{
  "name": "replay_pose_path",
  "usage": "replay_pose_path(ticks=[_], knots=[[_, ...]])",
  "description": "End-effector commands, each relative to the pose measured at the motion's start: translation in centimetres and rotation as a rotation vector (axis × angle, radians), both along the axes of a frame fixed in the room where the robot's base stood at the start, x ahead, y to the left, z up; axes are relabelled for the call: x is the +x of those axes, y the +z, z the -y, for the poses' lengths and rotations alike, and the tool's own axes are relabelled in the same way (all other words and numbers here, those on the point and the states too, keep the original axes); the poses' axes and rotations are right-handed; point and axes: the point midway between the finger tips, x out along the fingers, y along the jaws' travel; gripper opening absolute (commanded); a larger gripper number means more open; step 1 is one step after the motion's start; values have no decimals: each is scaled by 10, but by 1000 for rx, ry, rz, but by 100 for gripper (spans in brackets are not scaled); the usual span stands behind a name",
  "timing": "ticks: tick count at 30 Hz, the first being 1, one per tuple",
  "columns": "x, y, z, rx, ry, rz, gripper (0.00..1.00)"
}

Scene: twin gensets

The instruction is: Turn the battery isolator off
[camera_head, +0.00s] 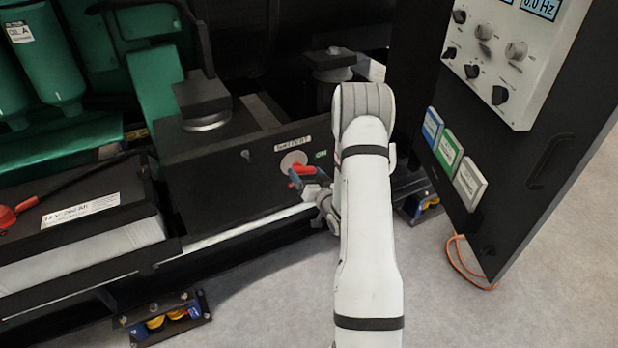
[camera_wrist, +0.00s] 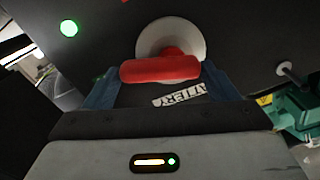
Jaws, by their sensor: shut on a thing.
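The battery isolator has a red handle (camera_head: 303,170) on a pale round plate (camera_head: 291,160), mounted on the side of a black box. In the wrist view the red handle (camera_wrist: 160,69) lies crosswise in front of the round plate (camera_wrist: 190,38). My gripper (camera_head: 308,181) is shut on the handle, with a blue finger at each end of it in the wrist view (camera_wrist: 160,85). The handle's hub is partly hidden behind the grip.
A battery (camera_head: 80,220) with a red terminal cap sits at the left. A control panel (camera_head: 515,60) with several knobs stands at the right on a black cabinet. An orange cable (camera_head: 465,268) lies on the grey floor. Open floor is in front.

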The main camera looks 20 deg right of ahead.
Motion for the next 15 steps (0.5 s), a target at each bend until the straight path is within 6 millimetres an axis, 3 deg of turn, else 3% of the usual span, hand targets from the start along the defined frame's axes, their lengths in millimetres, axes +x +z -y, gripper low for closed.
replay_pose_path(ticks=[15], knots=[[0, -8, -3, 489, 0, -16, 57]])
